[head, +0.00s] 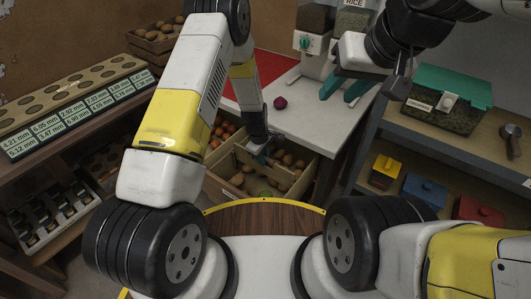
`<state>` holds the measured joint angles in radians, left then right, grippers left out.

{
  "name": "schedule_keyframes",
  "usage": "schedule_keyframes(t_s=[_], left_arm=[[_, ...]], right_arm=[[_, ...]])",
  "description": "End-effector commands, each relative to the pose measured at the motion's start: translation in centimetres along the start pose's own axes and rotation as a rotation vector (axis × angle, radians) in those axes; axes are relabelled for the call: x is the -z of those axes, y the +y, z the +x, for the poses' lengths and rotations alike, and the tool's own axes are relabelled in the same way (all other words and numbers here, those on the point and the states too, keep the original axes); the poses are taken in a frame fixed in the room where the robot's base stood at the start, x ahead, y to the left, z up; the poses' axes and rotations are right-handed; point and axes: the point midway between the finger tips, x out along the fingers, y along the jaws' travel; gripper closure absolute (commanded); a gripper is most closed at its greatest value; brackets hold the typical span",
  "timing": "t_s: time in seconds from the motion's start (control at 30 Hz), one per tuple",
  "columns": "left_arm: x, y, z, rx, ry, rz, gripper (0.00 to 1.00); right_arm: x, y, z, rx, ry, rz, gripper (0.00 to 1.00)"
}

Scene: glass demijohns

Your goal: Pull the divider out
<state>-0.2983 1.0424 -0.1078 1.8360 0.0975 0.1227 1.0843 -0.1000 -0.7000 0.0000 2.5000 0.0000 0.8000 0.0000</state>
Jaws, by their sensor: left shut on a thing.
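A wooden crate (300,192) holding several round brown items stands low beside the white table. A thin wooden divider (249,160) runs across its inside, partly hidden by my left arm and gripper. My left gripper (262,159) reaches down into the crate and is shut on the divider's upper edge. Its fingertips are small here and partly hidden.
A teal-lidded box (447,98) stands on the right shelf. A rack with labelled holes (75,95) is at the left. Orange items (222,131) lie behind the crate.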

Motion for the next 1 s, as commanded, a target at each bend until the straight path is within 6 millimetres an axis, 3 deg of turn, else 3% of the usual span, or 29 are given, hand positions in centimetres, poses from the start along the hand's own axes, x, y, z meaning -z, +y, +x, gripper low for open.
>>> schedule_keyframes(t_s=[1.0], left_arm=[[0.0,0.9,-4.0,-0.001,0.0,0.001,1.0]], right_arm=[[0.0,0.0,0.0,0.0,0.0,0.0,0.64]])
